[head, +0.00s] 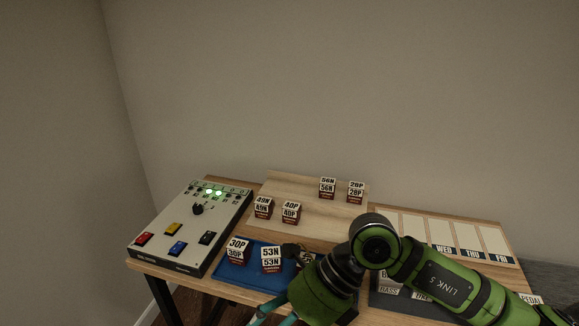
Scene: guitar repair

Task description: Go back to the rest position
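My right arm comes in from the right over the front of the table (145,266). My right gripper (272,308) is at the bottom edge of the head view, with teal finger parts cut off by the frame. I cannot tell whether it is open or shut. It is low in front of the blue tray (222,268) and hides part of it. My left gripper is not in view.
A pedal box (222,217) with lit green lights and coloured switches stands at the left. Small labelled boxes 30P (237,251) and 53N (271,259) are in the tray. Several others stand on a wooden board (330,217). A day-labelled organiser (470,238) lies right.

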